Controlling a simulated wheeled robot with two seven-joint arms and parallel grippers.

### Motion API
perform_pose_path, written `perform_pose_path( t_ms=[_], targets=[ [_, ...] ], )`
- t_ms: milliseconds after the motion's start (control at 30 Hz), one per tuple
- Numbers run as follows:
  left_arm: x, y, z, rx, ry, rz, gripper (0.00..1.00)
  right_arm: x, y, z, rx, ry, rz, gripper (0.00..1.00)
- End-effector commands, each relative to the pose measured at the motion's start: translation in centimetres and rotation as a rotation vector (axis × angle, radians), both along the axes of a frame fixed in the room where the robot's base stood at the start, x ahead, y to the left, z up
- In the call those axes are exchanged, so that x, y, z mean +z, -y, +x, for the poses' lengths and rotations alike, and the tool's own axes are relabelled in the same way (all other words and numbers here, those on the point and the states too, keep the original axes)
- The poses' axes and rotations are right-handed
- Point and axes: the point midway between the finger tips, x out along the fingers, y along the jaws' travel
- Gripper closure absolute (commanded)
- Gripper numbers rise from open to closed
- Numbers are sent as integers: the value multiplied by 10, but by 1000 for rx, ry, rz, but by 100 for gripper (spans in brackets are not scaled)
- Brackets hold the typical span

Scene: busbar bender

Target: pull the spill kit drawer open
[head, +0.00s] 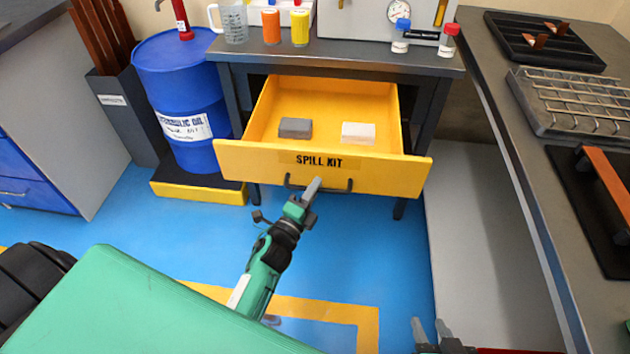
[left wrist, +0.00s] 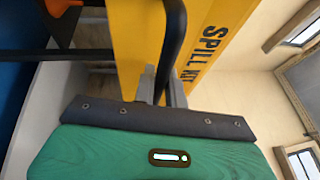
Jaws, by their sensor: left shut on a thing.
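The yellow spill kit drawer (head: 240,158) stands pulled out from under the dark bench in the head view, its inside showing. A grey block (head: 295,128) and a white block (head: 358,133) lie in it. Its dark bar handle (head: 340,189) runs along the front below the label. My left gripper (head: 312,188) is at the handle, shut on it. In the left wrist view the handle (left wrist: 172,45) passes between the fingers (left wrist: 160,90), beside the yellow drawer front (left wrist: 215,40). My right gripper (head: 431,330) is at the bottom edge, away from the drawer, its fingers apart.
A blue oil drum (head: 180,85) stands on a yellow-edged pallet left of the drawer. A jug (head: 234,22) and bottles stand on the bench top (head: 350,58). A long counter (head: 530,130) runs along the right. The blue floor (head: 370,250) before the drawer is clear.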

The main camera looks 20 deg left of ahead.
Motion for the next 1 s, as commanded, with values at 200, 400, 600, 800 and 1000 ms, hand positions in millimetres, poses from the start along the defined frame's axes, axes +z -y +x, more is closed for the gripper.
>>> perform_pose_path(
  t_ms=[200,400,600,800,1000],
  targets=[
    [-1,0,-2,1,-1,-1,100,0,0,1,-1,-1,-1,64],
    [-1,0,-2,1,-2,-1,84,-2,0,-1,0,-7,-2,64],
    [-1,0,-2,1,-1,0,66,-5,0,-5,-1,-17,-2,64],
    [-1,0,-3,0,-1,0,66,-6,0,-6,-1,-20,-2,64],
    [-5,-2,-21,1,-3,-1,66,-5,0,-5,-1,-17,-2,64]
  ],
)
